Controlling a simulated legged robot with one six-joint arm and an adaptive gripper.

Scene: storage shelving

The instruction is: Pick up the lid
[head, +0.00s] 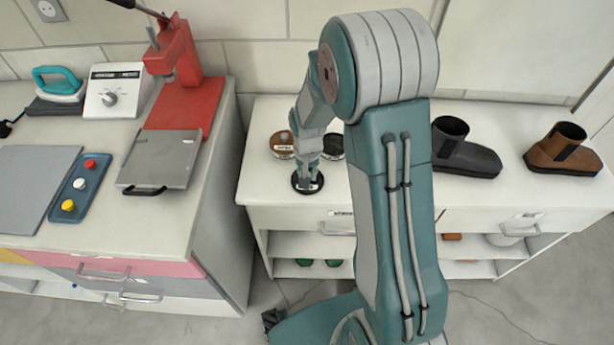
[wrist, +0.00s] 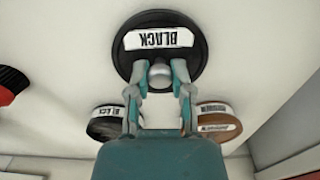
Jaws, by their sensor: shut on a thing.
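A round black lid (wrist: 162,22) with a white BLACK label and a grey knob (wrist: 160,75) is large in the wrist view. It also shows in the head view (head: 296,188), near the front edge of the white cabinet top. My gripper (wrist: 160,70) is shut on the knob, one finger on each side; it also shows in the head view (head: 308,178). I cannot tell whether the lid touches the surface. A black-labelled tin (wrist: 104,124) and a brown-labelled tin (wrist: 218,119) stand behind the lid, partly hidden by my gripper in the wrist view.
A black boot (head: 465,152) and a brown boot (head: 563,150) stand on the same cabinet top (head: 270,215), to the right. On the left, a taller workbench (head: 110,225) holds a red press (head: 183,90), an iron (head: 57,85) and a button panel (head: 76,187).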

